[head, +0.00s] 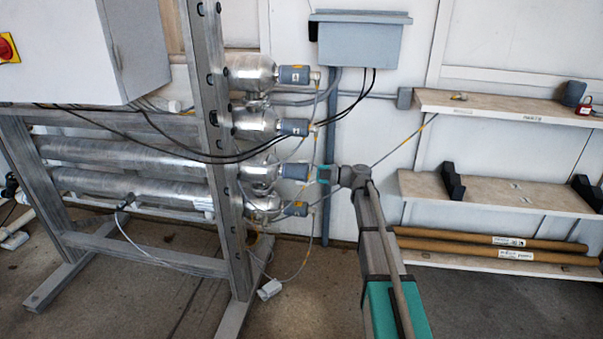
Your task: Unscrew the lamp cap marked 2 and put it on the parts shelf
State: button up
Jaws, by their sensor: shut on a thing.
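Several grey lamp caps sit in a column on the right ends of the silver reactor tubes. The markings on them are too small to read. My gripper (323,175) is at the right end of the third cap from the top, the lamp cap (293,172), and is shut on it. This cap still lines up with its tube end, and its outer end is hidden by the jaws. The upper wall shelf (480,104) and a lower shelf (500,195) are at the right; I cannot tell from their labels which is the parts shelf.
Other caps (294,75) sit close above and below my gripper. Black cables (345,112) and thin leads hang around the tube ends. The upper shelf holds a red padlock (584,110) and a dark item (573,93) at its right; its middle is clear. Black brackets (452,182) stand on the lower shelf.

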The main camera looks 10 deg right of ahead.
jog(key=shift+n, duration=1.9)
jog(key=o, duration=1.2)
jog(key=shift+d, duration=0.15)
jog(key=v, duration=1.1)
jog(key=shift+s+d, duration=0.15)
jog(key=shift+d, duration=0.15)
